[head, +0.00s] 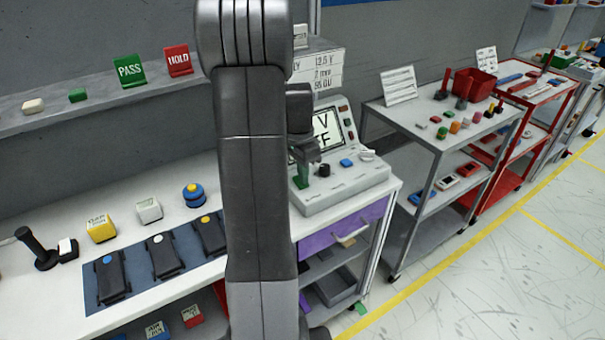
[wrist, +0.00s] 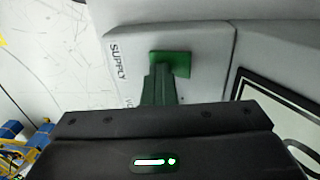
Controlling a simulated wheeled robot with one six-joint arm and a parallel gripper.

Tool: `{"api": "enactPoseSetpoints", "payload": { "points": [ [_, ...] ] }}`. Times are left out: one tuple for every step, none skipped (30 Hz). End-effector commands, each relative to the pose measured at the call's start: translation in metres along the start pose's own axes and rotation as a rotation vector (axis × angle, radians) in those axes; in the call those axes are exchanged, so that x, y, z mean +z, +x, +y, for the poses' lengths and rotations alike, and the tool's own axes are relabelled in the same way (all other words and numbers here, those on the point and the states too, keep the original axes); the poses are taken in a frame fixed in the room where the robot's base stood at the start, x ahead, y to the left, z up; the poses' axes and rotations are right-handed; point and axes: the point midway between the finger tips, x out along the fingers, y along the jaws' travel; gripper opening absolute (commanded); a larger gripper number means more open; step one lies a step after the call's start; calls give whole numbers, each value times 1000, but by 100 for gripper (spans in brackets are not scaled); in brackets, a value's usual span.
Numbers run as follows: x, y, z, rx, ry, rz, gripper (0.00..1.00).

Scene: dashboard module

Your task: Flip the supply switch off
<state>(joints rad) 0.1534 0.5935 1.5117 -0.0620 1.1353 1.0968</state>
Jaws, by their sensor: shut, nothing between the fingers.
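The supply switch is a green piece (head: 300,182) at the left end of the sloped grey dashboard module (head: 345,190). In the wrist view the green switch (wrist: 171,63) sits beside the printed word SUPPLY. My gripper (head: 313,172) is shut and empty, with its tips right at the switch. The wrist view shows its dark fingers (wrist: 160,86) over part of the switch; I cannot tell whether they touch it. The module's screen (head: 327,128) shows a V and FF; the rest of it is hidden.
My arm hides the module's left side. A grey cart (head: 440,115) stands to the right.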

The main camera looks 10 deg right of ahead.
Motion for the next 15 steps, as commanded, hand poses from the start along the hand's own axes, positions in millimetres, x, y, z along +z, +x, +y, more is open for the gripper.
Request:
{"api": "enactPoseSetpoints", "payload": {
  "points": [
    [2,5,1,7,1,-7,0],
    [2,4,0,7,1,-7,0],
    [2,4,-1,7,1,-7,0],
    [2,4,-2,8,1,-7,0],
    [2,4,-3,8,1,-8,0],
    [2,3,-5,8,1,-8,0],
    [2,3,-6,7,1,-8,0],
    [2,2,-8,7,0,-8,0],
    [2,2,-10,6,0,-7,0],
    [2,2,-12,5,0,-7,0],
    [2,1,-13,5,0,-7,0],
    [2,1,-14,4,0,-7,0],
    [2,1,-15,4,0,-7,0],
    [2,1,-16,4,0,-7,0],
    [2,1,-16,4,0,-7,0]
  ]
}}
